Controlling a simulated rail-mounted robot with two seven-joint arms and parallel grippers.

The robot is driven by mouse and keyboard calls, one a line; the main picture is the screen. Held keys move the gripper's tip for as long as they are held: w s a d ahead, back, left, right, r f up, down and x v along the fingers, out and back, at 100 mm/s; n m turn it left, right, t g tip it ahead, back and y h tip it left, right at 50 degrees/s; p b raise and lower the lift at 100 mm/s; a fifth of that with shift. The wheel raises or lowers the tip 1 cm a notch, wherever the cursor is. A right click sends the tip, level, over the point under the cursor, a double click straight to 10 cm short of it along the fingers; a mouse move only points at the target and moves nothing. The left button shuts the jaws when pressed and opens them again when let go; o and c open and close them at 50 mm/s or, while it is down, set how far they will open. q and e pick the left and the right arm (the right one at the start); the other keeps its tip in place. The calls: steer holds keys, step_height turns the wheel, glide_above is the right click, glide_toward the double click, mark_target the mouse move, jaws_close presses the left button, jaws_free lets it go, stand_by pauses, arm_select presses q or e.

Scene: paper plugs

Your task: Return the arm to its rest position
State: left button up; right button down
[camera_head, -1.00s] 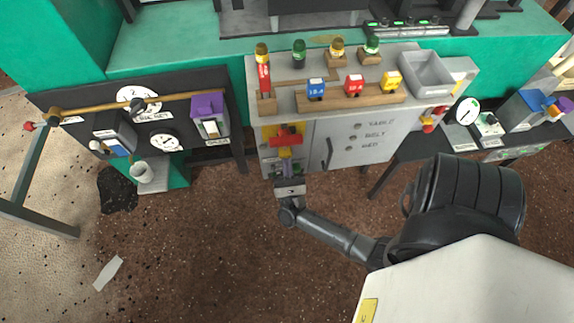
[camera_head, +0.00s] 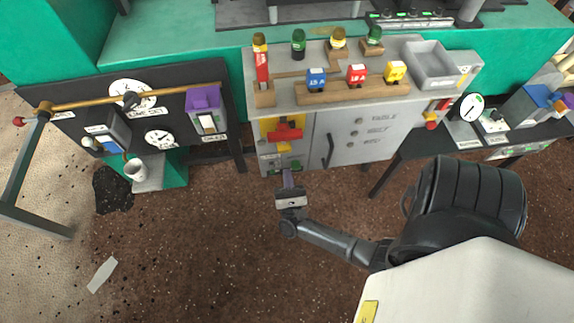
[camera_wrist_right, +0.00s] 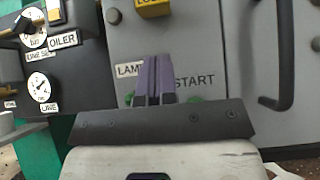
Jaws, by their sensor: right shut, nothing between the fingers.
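My right arm reaches in from the right of the head view. My right gripper (camera_head: 287,177) is shut and empty, with its purple fingers pointing toward the lower left front of the grey cabinet (camera_head: 345,143). In the right wrist view the closed fingertips (camera_wrist_right: 156,66) sit in front of a panel with LAMP (camera_wrist_right: 129,70) and START (camera_wrist_right: 195,81) labels. Green parts (camera_wrist_right: 190,100) show on both sides of the fingers and are partly hidden by them. Whether the tips touch the panel cannot be told. My left gripper is not in view.
A red handle (camera_head: 284,133) on a yellow plate sits above the gripper. A black door handle (camera_wrist_right: 285,60) stands out at the right. Colored plugs and a grey bin (camera_head: 432,66) are on the cabinet top. A dark gauge panel is at left. The brown floor (camera_head: 200,255) is open.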

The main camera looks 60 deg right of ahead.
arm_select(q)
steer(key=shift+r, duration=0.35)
arm_select(e)
steer(key=v, duration=0.7)
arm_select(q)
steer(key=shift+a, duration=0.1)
arm_select(e)
steer(key=shift+a, duration=0.1)
steer(key=shift+w, duration=0.1)
